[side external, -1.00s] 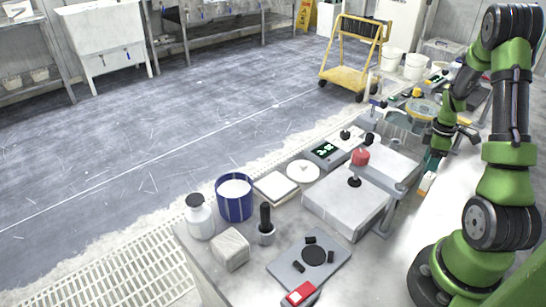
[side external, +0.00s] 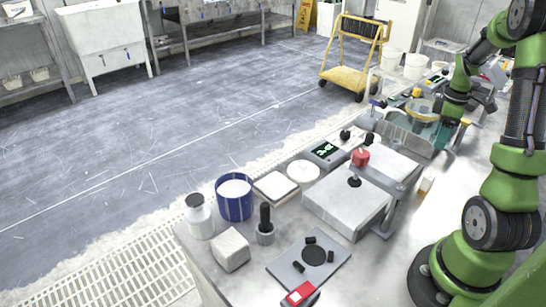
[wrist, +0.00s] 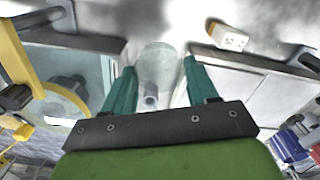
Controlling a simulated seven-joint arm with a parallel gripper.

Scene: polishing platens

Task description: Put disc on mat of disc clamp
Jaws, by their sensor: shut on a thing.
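The disc clamp (side external: 335,268) is a grey plate at the front of the bench. It has a round black mat (side external: 314,256), small black blocks around the mat and a red handle part (side external: 300,293). Nothing lies on the mat. My gripper (side external: 447,130) is far from it, at the back right of the bench near a yellow ring. In the wrist view my gripper (wrist: 160,88) has its teal fingers on both sides of a pale grey rounded thing (wrist: 157,68). I cannot tell clearly that this is the disc; its lower edge is hidden by the gripper body.
A grey block machine (side external: 345,205) with a red knob (side external: 360,157) stands between my gripper and the clamp. A small white and orange box (side external: 427,183) lies right of it. A blue tub (side external: 234,198), a white bottle (side external: 199,217) and a pale block (side external: 231,250) stand left.

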